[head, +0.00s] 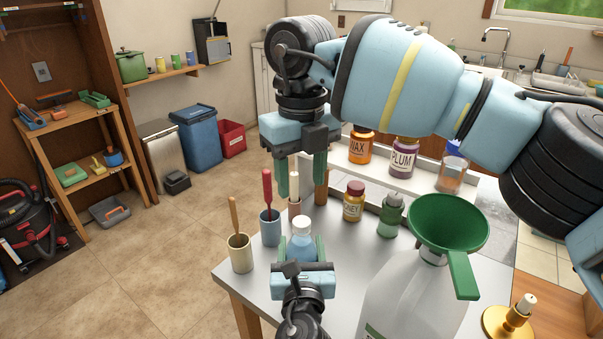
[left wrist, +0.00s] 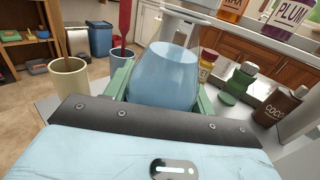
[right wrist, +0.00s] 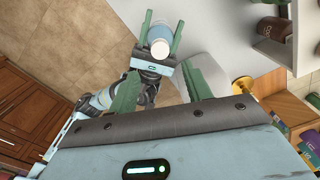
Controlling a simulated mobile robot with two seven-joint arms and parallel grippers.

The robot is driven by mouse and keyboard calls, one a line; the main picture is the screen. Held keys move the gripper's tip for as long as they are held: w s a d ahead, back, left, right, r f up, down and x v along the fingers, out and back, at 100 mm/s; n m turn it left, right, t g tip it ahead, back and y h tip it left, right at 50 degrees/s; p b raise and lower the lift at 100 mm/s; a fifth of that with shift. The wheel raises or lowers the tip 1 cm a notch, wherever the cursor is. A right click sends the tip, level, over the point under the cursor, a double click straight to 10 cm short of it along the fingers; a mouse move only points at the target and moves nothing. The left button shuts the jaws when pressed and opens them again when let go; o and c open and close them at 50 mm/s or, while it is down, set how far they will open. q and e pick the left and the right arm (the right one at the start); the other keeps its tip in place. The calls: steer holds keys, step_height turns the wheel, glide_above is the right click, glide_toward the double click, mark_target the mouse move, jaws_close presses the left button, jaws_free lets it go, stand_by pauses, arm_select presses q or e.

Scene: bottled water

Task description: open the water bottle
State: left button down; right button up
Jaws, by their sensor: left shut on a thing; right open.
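The water bottle (head: 302,246) is clear and bluish with a white cap (head: 302,226) on top. My left gripper (head: 303,254) is shut around its body near the table's front edge; I cannot tell whether its base touches the table. In the left wrist view the bottle (left wrist: 165,78) sits between the green fingers, its cap out of view. My right gripper (head: 301,178) is open and empty, pointing down above the bottle and apart from it. In the right wrist view the bottle (right wrist: 159,34) and its round white cap (right wrist: 160,49) lie beyond the open fingers.
A beige cup (head: 240,256) and a blue cup (head: 270,230) with sticks stand left of the bottle. A large jug (head: 400,300) with a green funnel (head: 447,222) stands at right. Jars (head: 353,203) and a green bottle (head: 391,217) stand behind. A brass candlestick (head: 508,322) is far right.

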mark_target(302, 221)
steer(key=shift+f, duration=4.05)
jaws_close()
steer(key=shift+n, duration=0.3)
steer(key=shift+r, duration=0.45)
steer(key=shift+r, duration=0.7)
